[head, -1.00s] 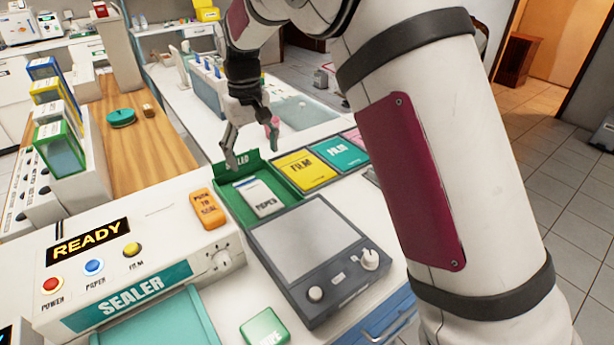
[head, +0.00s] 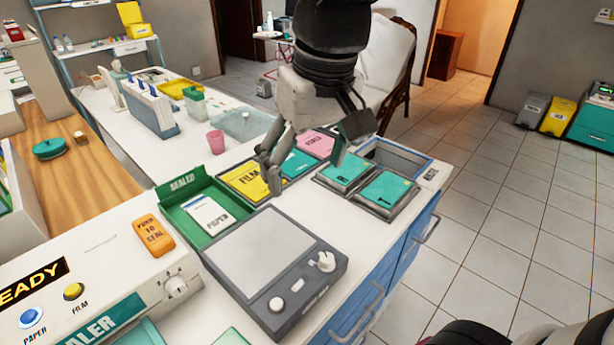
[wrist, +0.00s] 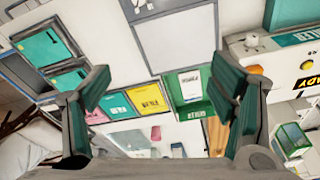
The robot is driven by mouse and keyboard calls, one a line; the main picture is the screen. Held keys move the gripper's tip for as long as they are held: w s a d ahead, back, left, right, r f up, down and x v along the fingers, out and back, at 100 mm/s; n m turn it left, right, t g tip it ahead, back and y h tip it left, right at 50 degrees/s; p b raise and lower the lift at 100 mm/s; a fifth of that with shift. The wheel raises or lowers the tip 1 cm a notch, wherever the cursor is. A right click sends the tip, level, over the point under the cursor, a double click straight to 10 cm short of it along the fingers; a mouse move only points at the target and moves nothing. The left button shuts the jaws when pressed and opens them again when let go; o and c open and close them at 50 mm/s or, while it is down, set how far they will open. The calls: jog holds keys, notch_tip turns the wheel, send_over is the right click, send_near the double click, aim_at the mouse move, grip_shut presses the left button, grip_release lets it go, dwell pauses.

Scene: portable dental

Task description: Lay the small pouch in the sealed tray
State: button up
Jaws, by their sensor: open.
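The green sealed tray (head: 171,190) stands behind the grey flat-topped device. A small white pouch marked PAPER (head: 210,214) lies flat inside it. The tray (wrist: 190,111) and the white pouch (wrist: 190,84) also show in the wrist view, between my fingers but well below them. My gripper (head: 305,162) is open and empty, above the counter to the right of the tray, over the coloured film and paper stacks. In the wrist view my gripper's (wrist: 165,92) two fingers are spread wide with nothing between them. The gripper touches neither pouch nor tray.
Yellow (head: 248,181), teal (head: 299,164) and pink (head: 316,143) bins lie right of the tray. Two teal-topped boxes (head: 385,190) and an open grey bin (head: 400,160) stand near the right edge. The grey device (head: 275,250) and sealer (head: 150,284) are in front. A pink cup (head: 215,141) stands behind.

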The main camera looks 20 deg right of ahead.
jog(key=s+d+f, duration=0.1)
jog(key=s+f, duration=0.1)
jog(key=s, duration=0.4)
jog(key=s+d+f+m+t, duration=0.1)
jog(key=s+f, duration=0.1)
jog(key=s, duration=0.4)
jog(key=shift+d+h, duration=0.3)
jog(key=shift+d, duration=0.1)
jog(key=shift+r, duration=0.1)
notch_tip(320, 180, up, 4)
jog(key=p, duration=0.3)
jog(key=shift+t, duration=0.4)
